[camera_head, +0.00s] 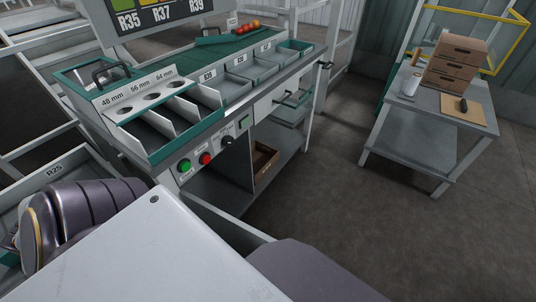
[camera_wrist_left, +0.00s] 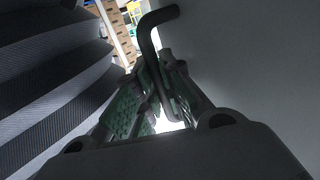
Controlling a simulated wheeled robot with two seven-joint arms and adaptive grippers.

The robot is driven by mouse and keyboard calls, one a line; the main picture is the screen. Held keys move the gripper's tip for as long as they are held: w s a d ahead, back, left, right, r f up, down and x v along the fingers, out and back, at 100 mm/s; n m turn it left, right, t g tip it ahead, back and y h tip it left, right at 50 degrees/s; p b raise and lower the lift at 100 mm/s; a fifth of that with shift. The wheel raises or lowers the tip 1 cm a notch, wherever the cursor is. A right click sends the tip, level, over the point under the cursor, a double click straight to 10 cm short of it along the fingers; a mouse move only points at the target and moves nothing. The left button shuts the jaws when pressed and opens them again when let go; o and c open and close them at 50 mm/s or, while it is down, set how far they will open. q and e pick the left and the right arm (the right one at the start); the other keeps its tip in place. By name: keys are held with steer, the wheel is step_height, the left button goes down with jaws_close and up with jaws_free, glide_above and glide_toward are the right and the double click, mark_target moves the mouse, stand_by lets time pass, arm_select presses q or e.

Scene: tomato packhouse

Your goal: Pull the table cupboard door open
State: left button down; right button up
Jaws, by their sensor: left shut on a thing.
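The table cupboard is under the grading table in the head view; its opening shows a grey inner floor (camera_head: 215,185). A pale grey panel edge (camera_head: 245,232), apparently the door, stands out from the cupboard front towards me. In the left wrist view the door's flat grey face (camera_wrist_left: 255,60) fills the right side, with a dark bent bar handle (camera_wrist_left: 152,35) on it. My left gripper (camera_wrist_left: 158,95), with green finger pads, is shut around the handle. In the head view the left gripper is hidden. My right gripper is not in view.
A wooden crate (camera_head: 264,157) sits inside the table's lower space. Green and red buttons (camera_head: 195,162) are on the table front. A grey bin marked R25 (camera_head: 50,180) is at the left. A side table (camera_head: 420,135) with boxes stands at right, with clear floor between.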

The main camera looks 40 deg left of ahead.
arm_select(q)
steer(key=c, duration=1.8)
jaws_free()
steer(key=shift+v, duration=3.7)
steer(key=shift+r, duration=0.2)
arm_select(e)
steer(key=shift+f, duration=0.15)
